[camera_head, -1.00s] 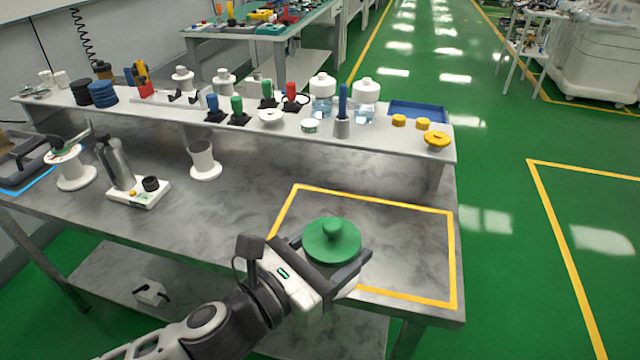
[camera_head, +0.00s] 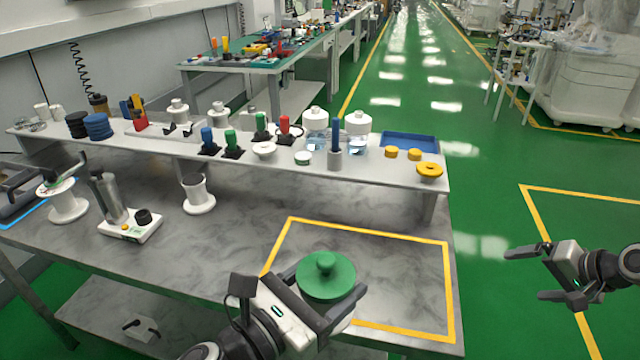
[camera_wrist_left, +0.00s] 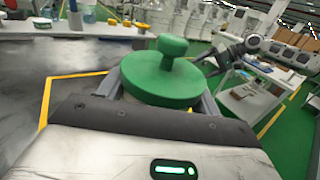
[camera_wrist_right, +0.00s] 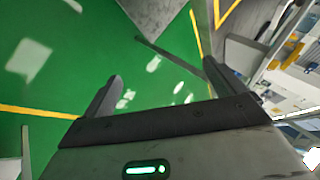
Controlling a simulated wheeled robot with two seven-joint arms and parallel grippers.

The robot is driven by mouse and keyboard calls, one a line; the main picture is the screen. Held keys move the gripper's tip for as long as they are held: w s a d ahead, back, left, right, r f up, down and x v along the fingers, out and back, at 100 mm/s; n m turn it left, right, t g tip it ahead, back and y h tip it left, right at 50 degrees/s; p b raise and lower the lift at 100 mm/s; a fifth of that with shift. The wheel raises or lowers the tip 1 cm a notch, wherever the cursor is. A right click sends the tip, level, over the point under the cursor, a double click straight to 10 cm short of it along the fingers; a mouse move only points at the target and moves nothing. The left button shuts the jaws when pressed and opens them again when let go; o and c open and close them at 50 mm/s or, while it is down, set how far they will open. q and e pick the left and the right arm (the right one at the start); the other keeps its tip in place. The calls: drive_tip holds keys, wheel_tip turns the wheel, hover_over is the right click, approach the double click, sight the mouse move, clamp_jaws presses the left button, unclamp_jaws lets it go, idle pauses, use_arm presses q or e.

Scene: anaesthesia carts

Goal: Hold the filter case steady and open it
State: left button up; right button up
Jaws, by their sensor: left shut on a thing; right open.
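The filter case has a round green lid with a knob (camera_head: 326,272); a little of its white body (camera_head: 345,322) shows below. It stands upright over the yellow-outlined area near the table's front. My left gripper (camera_head: 327,284) is shut around the case below the lid. The left wrist view also shows the lid (camera_wrist_left: 162,80) closed between the fingers. My right gripper (camera_head: 527,274) is open and empty, off the table's right side above the floor. The right wrist view shows its spread fingers (camera_wrist_right: 160,80) with only floor between. Most of the case body is hidden.
A raised shelf (camera_head: 375,167) along the back holds bottles, coloured handles, yellow caps and a blue tray (camera_head: 408,141). A white spool (camera_head: 198,195) and a white device (camera_head: 135,228) stand on the left of the table. The table right of the case is clear.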

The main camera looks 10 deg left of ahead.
drive_tip(key=w+a+r+g+y, duration=0.1)
drive_tip(key=a+r, duration=0.2)
drive_tip(key=a, duration=0.4)
drive_tip(key=a+r+g+y, duration=0.1)
drive_tip(key=a+r+y, duration=0.1)
drive_tip(key=a+r, duration=0.35)
wheel_tip(320, 180, up, 19)
drive_tip(key=n+g+h, duration=0.4)
drive_tip(key=h, duration=0.4)
hover_over(321, 260)
wheel_tip(321, 260, down, 12)
drive_tip(key=shift+r, duration=0.15)
drive_tip(key=shift+a, duration=0.1)
drive_tip(key=c, duration=1.1)
